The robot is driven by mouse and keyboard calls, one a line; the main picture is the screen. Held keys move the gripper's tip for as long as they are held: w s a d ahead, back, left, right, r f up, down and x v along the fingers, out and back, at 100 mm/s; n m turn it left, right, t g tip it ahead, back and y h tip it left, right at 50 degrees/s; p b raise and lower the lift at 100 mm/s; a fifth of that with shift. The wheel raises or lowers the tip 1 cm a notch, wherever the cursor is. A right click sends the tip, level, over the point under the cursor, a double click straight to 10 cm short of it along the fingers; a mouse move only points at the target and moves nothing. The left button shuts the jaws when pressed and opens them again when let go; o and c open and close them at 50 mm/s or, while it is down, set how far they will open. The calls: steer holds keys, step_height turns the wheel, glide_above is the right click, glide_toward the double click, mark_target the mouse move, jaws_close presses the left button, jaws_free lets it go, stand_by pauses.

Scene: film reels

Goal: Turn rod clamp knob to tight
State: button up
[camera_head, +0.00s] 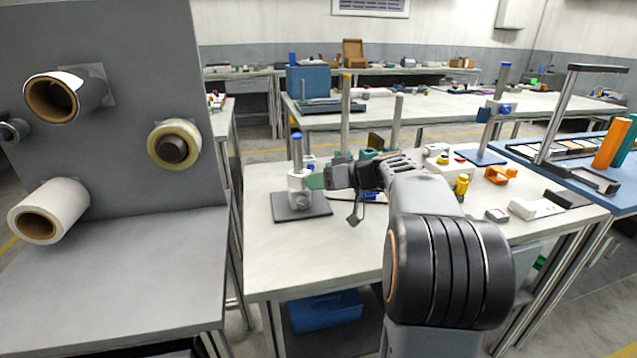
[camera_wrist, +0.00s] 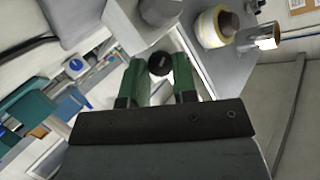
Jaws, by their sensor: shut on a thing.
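A rod stand with a dark grey square base (camera_head: 300,207) stands on the near white table. Its upright rod (camera_head: 297,150) has a blue top and carries a pale clamp (camera_head: 299,186). My gripper (camera_head: 317,181) reaches the clamp from the right, at clamp height. In the wrist view, the green fingers of my gripper (camera_wrist: 159,82) are shut on a round black knob (camera_wrist: 159,64), with one finger on each side. The knob is hidden behind the fingers in the head view. I cannot tell its turn position.
Taller posts (camera_head: 346,115) stand just behind my gripper. A second stand with a blue clamp (camera_head: 497,108) is at the back right. A grey panel with film rolls (camera_head: 175,143) rises at left. The table front is clear.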

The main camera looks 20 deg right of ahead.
steer(key=shift+m+y, duration=0.3)
steer(key=o, duration=0.9)
steer(key=shift+o, duration=0.2)
steer(key=p+v, duration=0.2)
steer(key=v, duration=1.2)
steer(key=shift+r, duration=0.15)
steer(key=shift+w, duration=0.1)
